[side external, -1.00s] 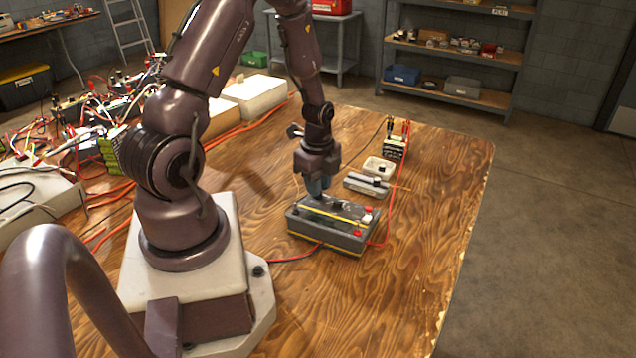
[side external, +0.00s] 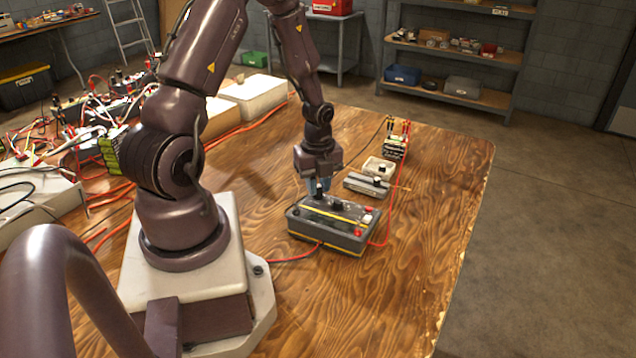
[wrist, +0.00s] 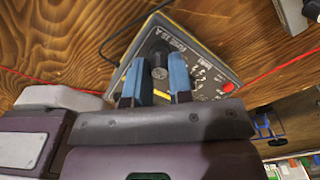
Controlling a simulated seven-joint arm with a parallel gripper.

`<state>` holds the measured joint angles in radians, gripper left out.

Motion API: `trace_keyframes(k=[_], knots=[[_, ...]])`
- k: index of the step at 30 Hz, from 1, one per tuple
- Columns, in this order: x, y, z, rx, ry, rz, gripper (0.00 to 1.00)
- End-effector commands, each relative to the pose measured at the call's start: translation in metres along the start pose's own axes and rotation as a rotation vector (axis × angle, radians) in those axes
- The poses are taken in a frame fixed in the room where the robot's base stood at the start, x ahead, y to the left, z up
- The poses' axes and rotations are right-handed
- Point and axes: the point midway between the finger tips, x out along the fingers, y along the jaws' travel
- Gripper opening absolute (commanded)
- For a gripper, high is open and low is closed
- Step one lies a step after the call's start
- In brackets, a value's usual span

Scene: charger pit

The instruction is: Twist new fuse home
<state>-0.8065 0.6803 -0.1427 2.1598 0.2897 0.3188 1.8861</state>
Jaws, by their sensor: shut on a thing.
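The grey fuse box (side external: 312,232) with yellow trim sits on the wooden table below my gripper (side external: 319,186). In the wrist view the box (wrist: 205,62) shows a "FUSE 10 A" label, white markings and a red button. My gripper (wrist: 156,70) points down at the box with its blue fingers on either side of a black knob-like fuse cap (wrist: 159,60). It is shut on that cap, which stands at the box's top face. The fuse below the cap is hidden, and how deep it sits cannot be told.
Behind the box are a grey block (side external: 362,184), a small pale tray (side external: 377,166) and a dark device (side external: 396,148) with leads. A red cable (side external: 387,228) runs beside the box's right end. The table (side external: 430,210) is clear to the right.

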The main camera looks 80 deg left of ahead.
Motion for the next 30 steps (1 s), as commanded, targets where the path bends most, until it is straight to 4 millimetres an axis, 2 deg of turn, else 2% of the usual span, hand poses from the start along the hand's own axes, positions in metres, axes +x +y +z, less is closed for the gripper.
trace_keyframes(k=[4,12,17,18,21,30], knots=[[0.0002,0.0005,0.0000,0.155,0.001,0.000,0.07],[0.0001,0.0005,0.0001,0.184,0.001,0.000,0.07],[0.0002,0.0006,0.0002,0.352,0.001,-0.001,0.07],[0.0001,0.0004,0.0000,0.354,0.001,-0.001,0.27],[0.0001,0.0004,0.0000,0.350,0.000,0.000,0.50],[-0.0012,0.0003,0.0002,0.347,0.000,-0.001,0.50]])
